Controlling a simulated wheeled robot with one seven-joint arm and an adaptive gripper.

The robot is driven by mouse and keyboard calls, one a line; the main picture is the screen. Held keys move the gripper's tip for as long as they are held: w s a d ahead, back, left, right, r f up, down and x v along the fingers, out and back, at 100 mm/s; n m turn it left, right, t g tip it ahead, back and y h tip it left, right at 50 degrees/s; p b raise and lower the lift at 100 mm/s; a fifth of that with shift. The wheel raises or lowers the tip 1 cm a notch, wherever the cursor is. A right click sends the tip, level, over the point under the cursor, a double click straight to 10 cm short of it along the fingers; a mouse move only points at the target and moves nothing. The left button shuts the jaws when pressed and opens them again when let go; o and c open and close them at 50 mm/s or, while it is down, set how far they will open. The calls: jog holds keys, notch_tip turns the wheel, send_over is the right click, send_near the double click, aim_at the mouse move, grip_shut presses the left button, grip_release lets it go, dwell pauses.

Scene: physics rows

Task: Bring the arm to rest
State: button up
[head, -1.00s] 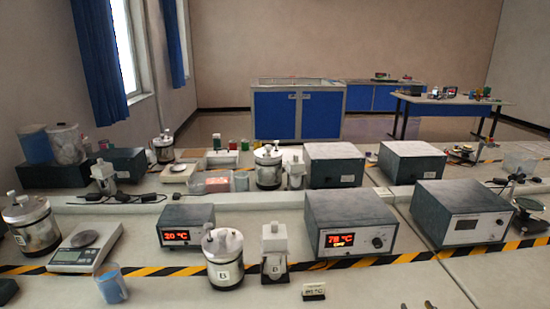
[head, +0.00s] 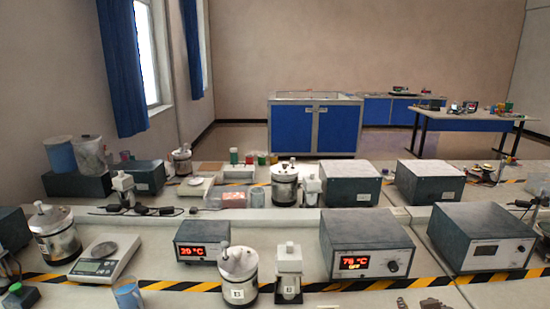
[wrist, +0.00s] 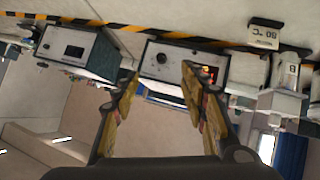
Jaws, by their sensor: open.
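My gripper (wrist: 159,80) is open and empty in the wrist view. Its two yellow-brown fingers stand apart, with only a view of the bench equipment between and beyond them. The wrist picture is upside down compared with the head view. A heater box with a lit red display (wrist: 180,66) shows behind the fingertips; I cannot tell the distance. In the head view, small brownish shapes at the bottom edge may be my fingertips, mostly cut off.
The bench carries a heater box (head: 365,245), a second box (head: 482,240), a smaller display box (head: 203,240), a calorimeter marked B (head: 238,275), a balance (head: 104,258) and a blue cup (head: 128,294). A temperature card (wrist: 265,33) stands near the striped tape.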

jog(key=s+a+r+g+y+p, duration=0.1)
jog(key=s+a+r+g+y, duration=0.1)
jog(key=s+a, duration=0.6)
jog(key=s+a+r+g+y+p, duration=0.1)
jog(key=s+a+r+g+y, duration=0.1)
jog(key=s+a, duration=0.6)
jog(key=a+r, duration=0.1)
jog(key=a, duration=0.2)
jog(key=shift+s+r+g, duration=0.3)
jog(key=shift+s, duration=0.05)
